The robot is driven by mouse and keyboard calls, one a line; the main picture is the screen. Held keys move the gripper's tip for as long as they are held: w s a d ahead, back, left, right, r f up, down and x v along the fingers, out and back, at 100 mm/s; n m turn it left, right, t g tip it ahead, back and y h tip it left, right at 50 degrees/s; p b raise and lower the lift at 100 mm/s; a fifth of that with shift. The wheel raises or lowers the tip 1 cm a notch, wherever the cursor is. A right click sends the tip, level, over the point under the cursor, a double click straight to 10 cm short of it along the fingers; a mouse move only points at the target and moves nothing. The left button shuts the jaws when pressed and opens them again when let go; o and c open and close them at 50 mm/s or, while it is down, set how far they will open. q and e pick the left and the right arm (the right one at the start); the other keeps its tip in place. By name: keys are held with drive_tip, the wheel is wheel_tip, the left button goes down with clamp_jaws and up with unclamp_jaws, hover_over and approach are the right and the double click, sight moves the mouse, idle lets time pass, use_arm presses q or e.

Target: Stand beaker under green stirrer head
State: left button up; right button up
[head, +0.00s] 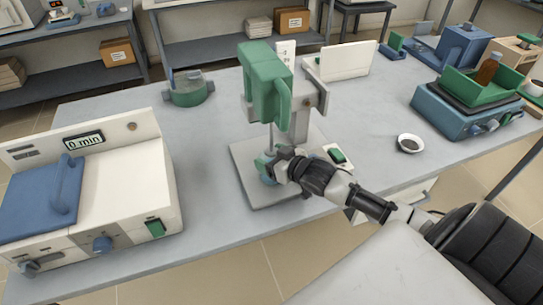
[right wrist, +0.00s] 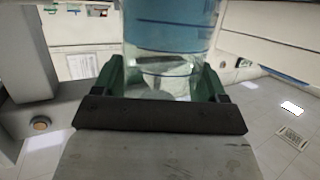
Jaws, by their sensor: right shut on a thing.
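The green stirrer head (head: 265,85) hangs on its stand, with a thin shaft pointing down over the stand's grey base plate (head: 247,191). My right gripper (head: 268,165) is below this head, low over the base plate. It is shut on a clear beaker, which shows in the right wrist view (right wrist: 168,45) between the green fingers (right wrist: 168,82). The beaker has a blue band of contents. In the head view the gripper largely hides the beaker. I cannot tell whether its bottom touches the plate. My left gripper is out of view.
A white and blue furnace (head: 120,180) reading "0 min" stands at the left. A round blue-green device (head: 187,92) is behind it. A small white dish (head: 410,144) and a blue device with a green tray (head: 470,105) stand to the right. The table between is mostly clear.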

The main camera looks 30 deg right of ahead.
drive_tip(key=o, duration=1.1)
drive_tip(key=shift+f, duration=0.15)
drive_tip(key=shift+c, duration=0.2)
drive_tip(key=shift+s+r, duration=0.1)
drive_tip(key=shift+r, duration=0.1)
drive_tip(key=v, duration=1.2)
drive_tip(key=shift+a+f, duration=0.1)
drive_tip(key=shift+f, duration=0.05)
